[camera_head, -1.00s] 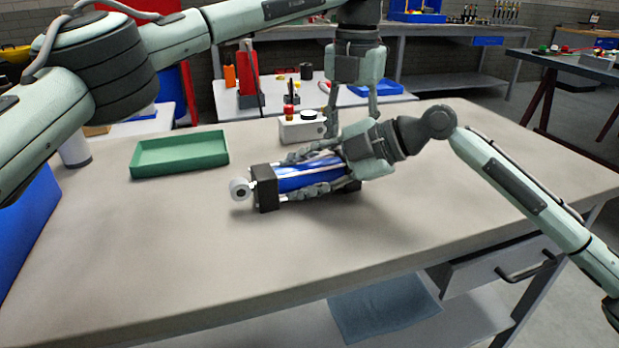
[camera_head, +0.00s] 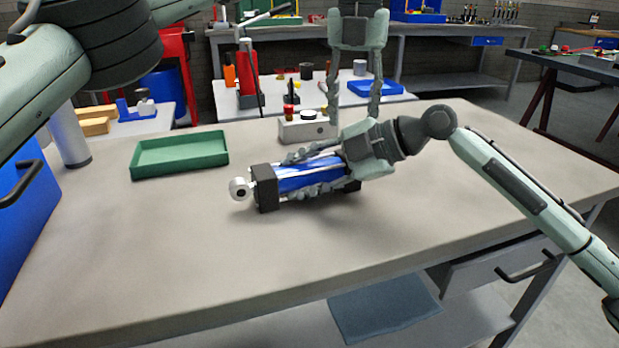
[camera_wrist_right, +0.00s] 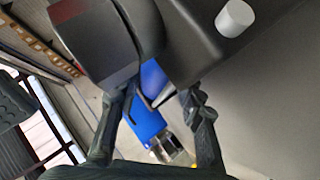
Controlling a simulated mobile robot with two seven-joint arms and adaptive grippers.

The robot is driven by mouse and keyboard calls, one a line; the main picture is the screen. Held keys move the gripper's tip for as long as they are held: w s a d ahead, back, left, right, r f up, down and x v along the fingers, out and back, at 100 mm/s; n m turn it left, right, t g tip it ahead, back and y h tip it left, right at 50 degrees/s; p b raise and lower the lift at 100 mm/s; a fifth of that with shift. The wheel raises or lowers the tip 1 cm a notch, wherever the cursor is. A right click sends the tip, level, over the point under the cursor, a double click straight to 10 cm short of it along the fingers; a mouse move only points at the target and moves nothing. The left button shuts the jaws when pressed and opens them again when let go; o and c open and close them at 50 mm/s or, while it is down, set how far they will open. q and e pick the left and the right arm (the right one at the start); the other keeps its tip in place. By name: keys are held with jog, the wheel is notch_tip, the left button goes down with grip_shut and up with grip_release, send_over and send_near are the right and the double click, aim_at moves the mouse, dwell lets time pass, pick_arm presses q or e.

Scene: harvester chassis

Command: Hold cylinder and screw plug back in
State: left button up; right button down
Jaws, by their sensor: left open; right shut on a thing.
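The cylinder (camera_head: 308,177) lies on the table with a blue body, a black end block (camera_head: 265,187) and a white rod end (camera_head: 238,189) pointing left. My right gripper (camera_head: 300,171) reaches in from the right and is shut on the cylinder, its fingers lying along both sides. In the right wrist view, the right gripper (camera_wrist_right: 160,110) shows blue between its fingers. My left gripper (camera_head: 353,113) points down behind the cylinder, open and empty, its fingers spread. I cannot make out the plug.
A small light box (camera_head: 307,132) with a black knob and a red top stands behind the cylinder. The table (camera_head: 210,255) is clear in front.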

pick_arm(q)
notch_tip(320, 180, up, 3)
jog(key=n, duration=0.6)
jog(key=shift+f+n, duration=0.1)
jog(key=shift+n, duration=0.2)
jog(key=shift+f, duration=4.05)
grip_shut()
jog(key=m, duration=0.6)
jog(key=shift+m, duration=0.3)
